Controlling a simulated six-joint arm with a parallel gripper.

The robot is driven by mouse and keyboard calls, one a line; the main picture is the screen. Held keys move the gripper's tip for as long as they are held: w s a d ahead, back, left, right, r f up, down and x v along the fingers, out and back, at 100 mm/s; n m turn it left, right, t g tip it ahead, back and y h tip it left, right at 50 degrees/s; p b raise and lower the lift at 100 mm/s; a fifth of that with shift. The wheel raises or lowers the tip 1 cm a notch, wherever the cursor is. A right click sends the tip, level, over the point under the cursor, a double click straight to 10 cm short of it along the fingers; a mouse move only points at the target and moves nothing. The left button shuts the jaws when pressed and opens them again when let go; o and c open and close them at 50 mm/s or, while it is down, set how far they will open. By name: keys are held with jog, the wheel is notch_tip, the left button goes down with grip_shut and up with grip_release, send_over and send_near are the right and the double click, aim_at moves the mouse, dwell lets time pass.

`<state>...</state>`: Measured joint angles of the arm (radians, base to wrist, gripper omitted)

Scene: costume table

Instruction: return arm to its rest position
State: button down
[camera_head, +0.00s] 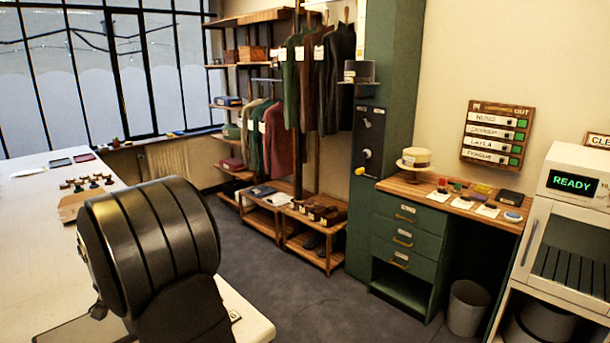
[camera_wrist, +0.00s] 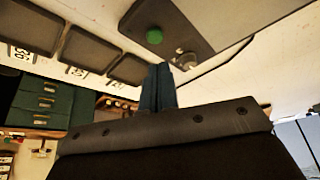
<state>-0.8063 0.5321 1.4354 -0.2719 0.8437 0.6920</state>
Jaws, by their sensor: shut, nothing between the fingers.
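My gripper (camera_wrist: 165,70) shows in the wrist view, its two blue-grey fingers together, with nothing visible between them. The fingers point at a white table surface (camera_wrist: 285,65) that fills much of the wrist view. In the head view my arm's large dark link rises at the lower left in front of the white table (camera_head: 30,215). It hides part of that table, and I cannot make out my gripper's fingers there.
Dark square trays (camera_wrist: 90,52) with labels and a dark plate with a green button (camera_wrist: 154,37) lie near the fingers. In the head view, small items (camera_head: 85,183) stand on the table's far part. The floor (camera_head: 300,295) between table and green drawers (camera_head: 403,238) is clear.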

jog(key=s+d+r+n+g, duration=0.2)
jog(key=s+r+n, duration=0.5)
jog(key=n, duration=0.8)
jog(key=shift+d+r+n+g+h, duration=0.3)
jog(key=shift+d+r+g+h, duration=0.1)
jog(key=shift+d, duration=0.2)
jog(key=shift+s, duration=0.1)
dwell(2.2)
